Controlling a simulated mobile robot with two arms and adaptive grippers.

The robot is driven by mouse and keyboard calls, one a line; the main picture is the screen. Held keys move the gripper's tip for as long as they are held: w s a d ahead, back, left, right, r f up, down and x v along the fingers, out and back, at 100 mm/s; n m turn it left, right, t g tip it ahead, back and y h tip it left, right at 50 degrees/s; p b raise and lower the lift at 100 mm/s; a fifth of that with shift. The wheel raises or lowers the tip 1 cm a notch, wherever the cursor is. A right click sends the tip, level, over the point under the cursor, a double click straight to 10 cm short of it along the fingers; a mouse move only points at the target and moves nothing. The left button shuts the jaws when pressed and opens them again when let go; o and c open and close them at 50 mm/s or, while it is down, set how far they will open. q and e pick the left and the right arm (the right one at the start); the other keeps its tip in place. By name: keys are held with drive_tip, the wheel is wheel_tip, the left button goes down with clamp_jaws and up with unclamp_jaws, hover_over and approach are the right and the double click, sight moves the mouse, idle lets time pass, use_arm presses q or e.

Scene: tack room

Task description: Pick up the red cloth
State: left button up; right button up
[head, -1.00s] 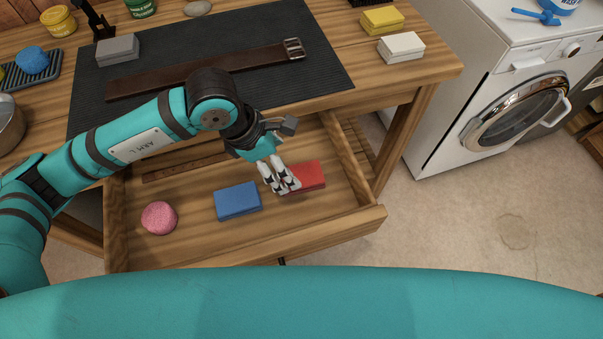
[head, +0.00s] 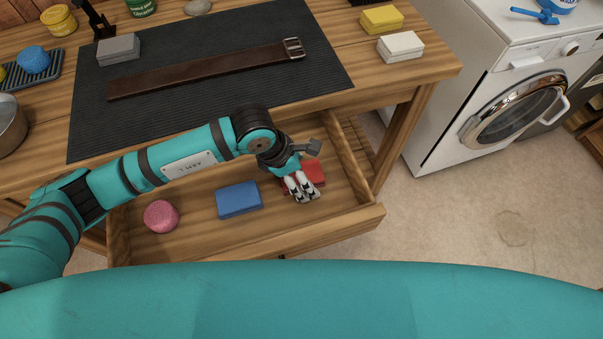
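The red cloth (head: 315,173) is a folded block in the right part of the open drawer (head: 235,239). My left gripper (head: 303,196) is over the cloth's left and front part and hides some of it. Its fingers look close together, but I cannot tell whether they are apart, shut, or touching the cloth. My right gripper is not in view.
A blue folded cloth (head: 239,199) and a pink round item (head: 161,216) lie left in the drawer. The tabletop above holds a dark mat (head: 120,129) with a brown belt (head: 200,72). A washing machine (head: 450,98) stands at right.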

use_arm(q)
drive_tip(key=shift+f+b, duration=0.2)
drive_tip(key=shift+b, duration=0.15)
drive_tip(key=shift+s, duration=0.1)
drive_tip(key=c, duration=1.2)
